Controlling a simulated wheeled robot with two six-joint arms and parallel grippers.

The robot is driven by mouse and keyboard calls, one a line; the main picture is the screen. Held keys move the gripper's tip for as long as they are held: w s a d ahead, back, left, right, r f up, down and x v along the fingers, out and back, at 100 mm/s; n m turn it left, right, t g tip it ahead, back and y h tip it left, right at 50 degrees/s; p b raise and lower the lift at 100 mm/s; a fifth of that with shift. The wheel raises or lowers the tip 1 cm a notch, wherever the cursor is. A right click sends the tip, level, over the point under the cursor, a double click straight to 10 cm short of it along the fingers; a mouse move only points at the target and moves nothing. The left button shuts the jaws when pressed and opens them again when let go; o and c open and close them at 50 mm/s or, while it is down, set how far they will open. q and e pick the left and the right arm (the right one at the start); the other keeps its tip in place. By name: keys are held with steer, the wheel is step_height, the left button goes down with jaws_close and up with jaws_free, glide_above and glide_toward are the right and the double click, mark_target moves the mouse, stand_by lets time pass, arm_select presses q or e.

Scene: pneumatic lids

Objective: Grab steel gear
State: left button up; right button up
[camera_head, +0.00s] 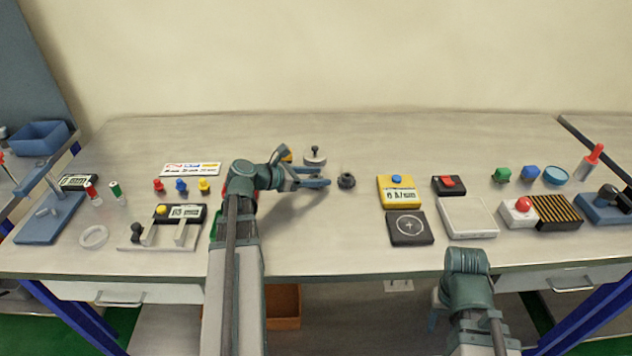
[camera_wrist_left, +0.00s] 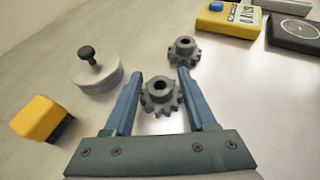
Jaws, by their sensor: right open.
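My left gripper (camera_head: 318,178) is low over the middle of the table, fingers apart; it shows in the left wrist view (camera_wrist_left: 159,77). A grey toothed gear with a hub (camera_wrist_left: 160,95) lies between its fingers, with a gap on each side. A second similar dark grey gear (camera_wrist_left: 183,50) sits just beyond the right fingertip; a gear also shows right of the gripper in the head view (camera_head: 346,180). In the head view the gear between the fingers is hidden. My right gripper (camera_head: 434,318) is mostly hidden below the table's front edge.
A round weight with a black knob (camera_wrist_left: 97,72) and a yellow block (camera_wrist_left: 38,117) stand left of the left gripper. The yellow meter (camera_head: 397,190) and dark plate (camera_head: 410,228) lie to the right. Clear table lies behind the gripper and in front of the gear.

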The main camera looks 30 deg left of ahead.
arm_select(q)
steer(key=shift+s+f, duration=0.1)
steer(key=shift+s, duration=0.05)
jaws_close()
